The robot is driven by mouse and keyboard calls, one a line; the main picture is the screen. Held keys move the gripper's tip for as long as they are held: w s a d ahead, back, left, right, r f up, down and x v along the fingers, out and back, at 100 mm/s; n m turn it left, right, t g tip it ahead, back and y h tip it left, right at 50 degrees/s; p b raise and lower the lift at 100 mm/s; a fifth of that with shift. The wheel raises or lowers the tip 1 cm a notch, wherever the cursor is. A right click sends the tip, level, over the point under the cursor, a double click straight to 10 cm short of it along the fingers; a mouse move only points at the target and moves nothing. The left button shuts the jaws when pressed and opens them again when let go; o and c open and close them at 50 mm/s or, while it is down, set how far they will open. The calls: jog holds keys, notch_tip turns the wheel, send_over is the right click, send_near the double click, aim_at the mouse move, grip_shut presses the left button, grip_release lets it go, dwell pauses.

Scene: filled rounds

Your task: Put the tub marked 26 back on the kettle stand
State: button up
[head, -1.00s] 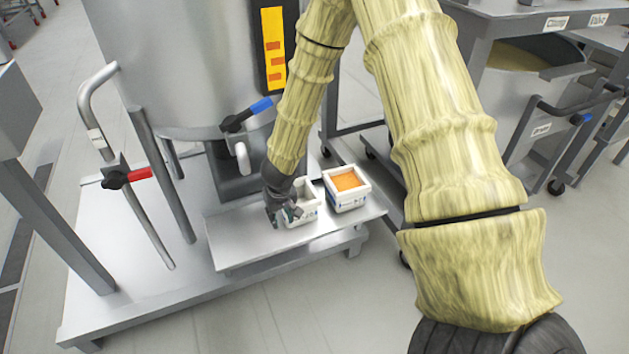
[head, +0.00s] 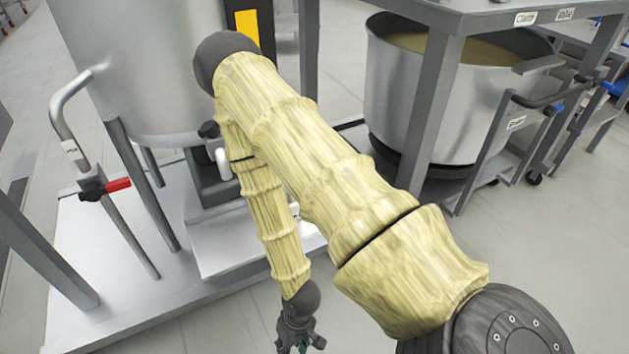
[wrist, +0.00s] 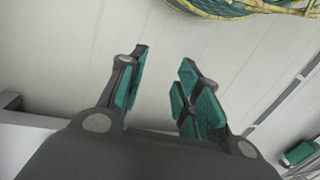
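My gripper (head: 300,346) hangs low in front of the kettle stand, near the bottom edge of the head view. In the wrist view my gripper (wrist: 165,60) is open, with nothing between its fingers and pale floor beyond them. The kettle stand's raised metal plate (head: 222,246) shows to the left of my forearm, and its visible part is bare. The tub marked 26 cannot be made out in either current view; my arm covers the right part of the plate.
The large kettle (head: 135,70) stands behind the plate. A red-handled valve pipe (head: 118,186) is at the left. A big pot (head: 400,100) sits under a bench at the right. A yellow and teal patterned thing (wrist: 235,8) shows at the wrist view's top. Floor is clear at lower right.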

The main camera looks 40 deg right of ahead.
jog(key=s+d+f+n+h, duration=0.1)
jog(key=s+d+h, duration=0.1)
jog(key=s, duration=0.3)
jog(key=shift+d+f, duration=0.2)
jog(key=shift+d, duration=0.45)
jog(key=shift+s, duration=0.1)
